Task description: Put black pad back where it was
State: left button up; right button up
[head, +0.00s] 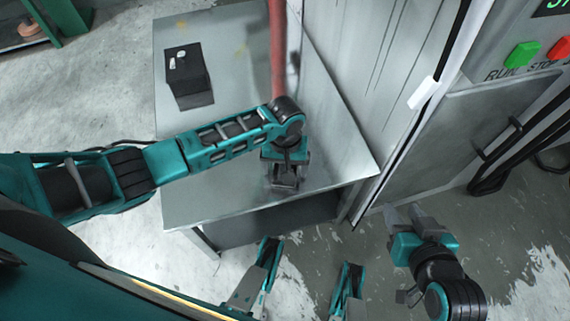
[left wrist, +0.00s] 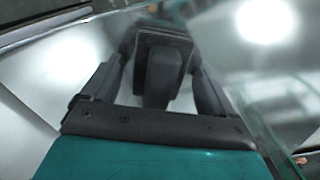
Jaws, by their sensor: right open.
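My left gripper (head: 285,177) is over the front part of the grey metal table (head: 230,205). In the left wrist view its fingers (left wrist: 163,85) close in on both sides of a dark block with a grey rounded piece in front, which looks like the black pad (left wrist: 160,45). The pad is small and hard to make out in the head view. My right gripper (head: 405,222) is open and empty, to the right of the table, in front of the cabinet.
A black box (head: 188,72) with small white pieces on top stands at the table's back left. A red strip (head: 278,50) hangs behind my left gripper. A grey cabinet (head: 470,140) with green and red buttons stands right. The table's left middle is clear.

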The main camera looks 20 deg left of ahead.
jog(key=shift+f, duration=0.1)
pick_arm(q)
notch_tip(320, 180, up, 12)
jog(key=p, duration=0.5)
jog(key=s+d+f+m+t+h, duration=0.2)
jog(key=s+d+m+t+h, duration=0.1)
jog(key=s+d+t+h, duration=0.15)
jog(key=s+a+r+m+t+y, duration=0.1)
jog(key=s+a+r+m+t, duration=0.1)
jog(key=s+a+r+t, duration=0.2)
jog(key=s+a+t, duration=0.1)
jog(key=a+t, duration=0.1)
jog(key=a, duration=0.1)
pick_arm(e)
jog(key=r, duration=0.2)
jog(key=d+r, duration=0.1)
jog(key=shift+s+r, duration=0.25)
jog(key=shift+r, duration=0.05)
pick_arm(q)
jog(key=shift+r+y, duration=0.2)
jog(key=shift+y, duration=0.05)
pick_arm(e)
jog(key=shift+r, duration=0.1)
